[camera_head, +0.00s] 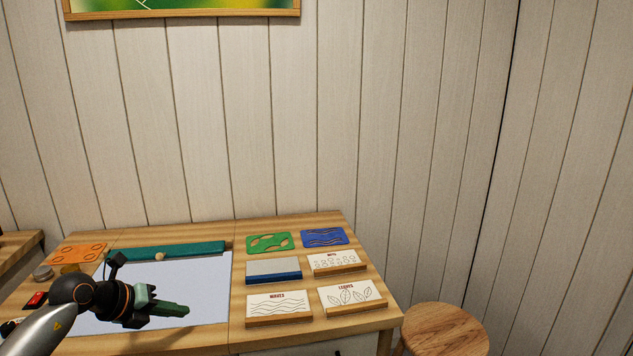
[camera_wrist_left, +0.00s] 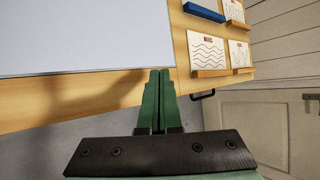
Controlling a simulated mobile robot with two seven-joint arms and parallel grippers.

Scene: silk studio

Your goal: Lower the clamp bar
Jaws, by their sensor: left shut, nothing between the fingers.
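The clamp bar (camera_head: 190,249) is a long teal bar with a small round pale knob (camera_head: 159,256). It lies along the back edge of the pale sheet (camera_head: 205,275) on the table; I cannot tell whether it is raised or flat. My left gripper (camera_head: 186,309) is over the front part of the sheet, well in front of the bar and apart from it. Its green fingers are shut and empty; in the left wrist view the fingers (camera_wrist_left: 159,75) lie together near the sheet's front edge. The bar is outside the left wrist view. My right gripper is not in view.
On the right of the table are a blue-sided block (camera_head: 273,271), a waves card (camera_head: 277,305), a leaves card (camera_head: 352,298), and green (camera_head: 269,243) and blue (camera_head: 325,237) stencils. An orange stencil (camera_head: 78,255) lies at the back left. A wooden stool (camera_head: 445,328) stands at the right.

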